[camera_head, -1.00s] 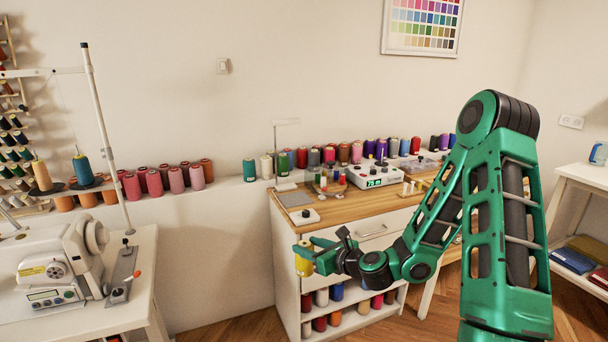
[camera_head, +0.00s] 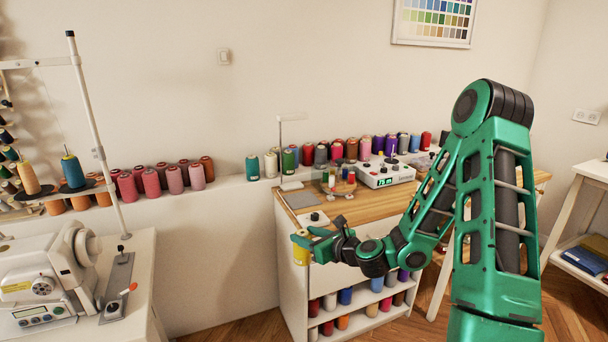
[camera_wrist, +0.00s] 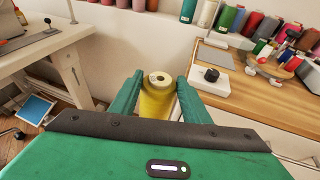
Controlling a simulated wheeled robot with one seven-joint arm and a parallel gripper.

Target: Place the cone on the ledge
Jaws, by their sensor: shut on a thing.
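The yellow thread cone (camera_head: 301,248) is held upright by my gripper (camera_head: 312,243), in front of the left end of the wooden workbench. In the wrist view the yellow cone (camera_wrist: 158,98) sits between the two green fingers of my gripper (camera_wrist: 157,97), which are shut on it. The white ledge (camera_head: 232,190) runs along the wall behind, left of the workbench, and carries several cones. A bare stretch of it lies between the pink and brown cones (camera_head: 175,179) and the teal cone (camera_head: 252,168).
The sewing machine (camera_head: 50,270) stands on a white table at the left with a tall thread stand. The wooden workbench (camera_head: 370,205) holds a white control box (camera_head: 385,172) and small items. Open floor lies between the table and the workbench.

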